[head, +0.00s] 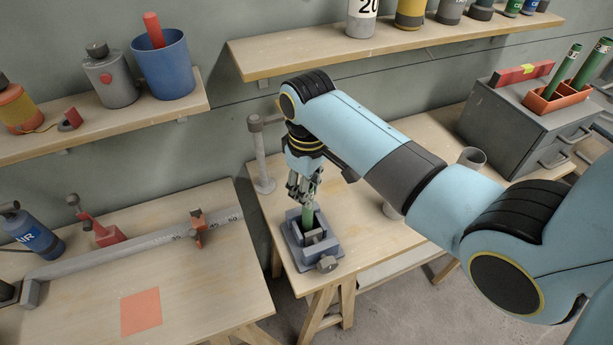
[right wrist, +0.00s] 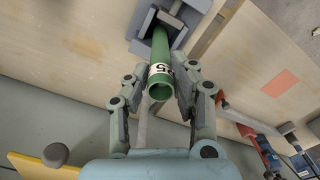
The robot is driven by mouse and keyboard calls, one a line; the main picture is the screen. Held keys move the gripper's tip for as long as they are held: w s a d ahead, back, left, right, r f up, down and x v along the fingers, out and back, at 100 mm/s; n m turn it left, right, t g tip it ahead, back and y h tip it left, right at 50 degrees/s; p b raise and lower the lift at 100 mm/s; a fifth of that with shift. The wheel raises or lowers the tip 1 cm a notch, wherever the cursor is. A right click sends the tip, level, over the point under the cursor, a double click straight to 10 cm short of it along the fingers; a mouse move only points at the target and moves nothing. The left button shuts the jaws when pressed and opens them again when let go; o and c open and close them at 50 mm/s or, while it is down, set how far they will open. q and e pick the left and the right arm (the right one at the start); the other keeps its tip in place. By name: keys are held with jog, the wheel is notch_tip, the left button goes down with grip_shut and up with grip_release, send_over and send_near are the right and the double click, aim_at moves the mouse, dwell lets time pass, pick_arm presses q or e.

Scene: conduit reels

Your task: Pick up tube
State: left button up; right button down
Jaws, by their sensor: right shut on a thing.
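A green tube (head: 307,217) stands upright in a grey-blue vise (head: 318,256) on the right-hand workbench. In the right wrist view the tube (right wrist: 161,62) has a white label with dark marks and an open near end, and its far end goes into the vise (right wrist: 150,22). My right gripper (head: 306,190) is above the vise with its fingers on both sides of the tube, shut on it; the fingers also show in the right wrist view (right wrist: 160,90). How deep the tube sits in the vise is hidden. My left gripper is not in view.
More green tubes (head: 564,72) stand in an orange holder (head: 556,98) on a grey drawer cabinet (head: 505,112). A grey post (head: 261,160) stands behind the vise. The left bench holds a long measuring rail (head: 130,248) and an orange square (head: 141,311). A shelf (head: 400,46) hangs above.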

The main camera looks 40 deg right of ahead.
jog(key=shift+r, duration=0.1)
jog(key=shift+r, duration=3.4)
